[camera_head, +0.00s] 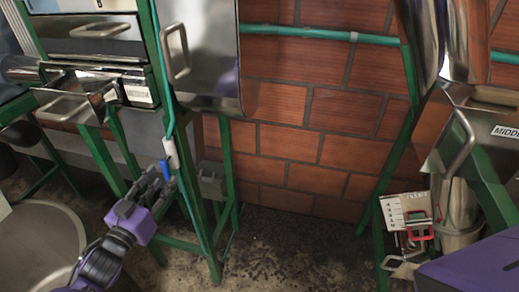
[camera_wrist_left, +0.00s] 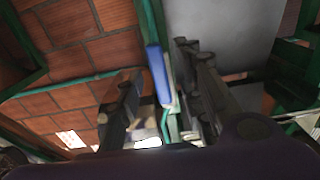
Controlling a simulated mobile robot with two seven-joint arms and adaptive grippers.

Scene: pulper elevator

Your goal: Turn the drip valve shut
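The drip valve has a blue handle (camera_head: 165,168) below a white fitting (camera_head: 171,152) on a thin green hose, beside the green frame at left. My left gripper (camera_head: 157,183) is at the handle, its fingers dark and apart. In the left wrist view the blue handle (camera_wrist_left: 158,75) stands upright between the two open fingers, with a gap visible on each side. Whether a finger touches it cannot be told. My right gripper does not show.
A green metal frame (camera_head: 225,165) carries steel machinery just behind the valve. A large round metal vessel (camera_head: 40,250) stands at lower left. A brick wall (camera_head: 300,110) closes the back, with bare dark floor (camera_head: 290,250) before it. A second green-framed machine stands at right.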

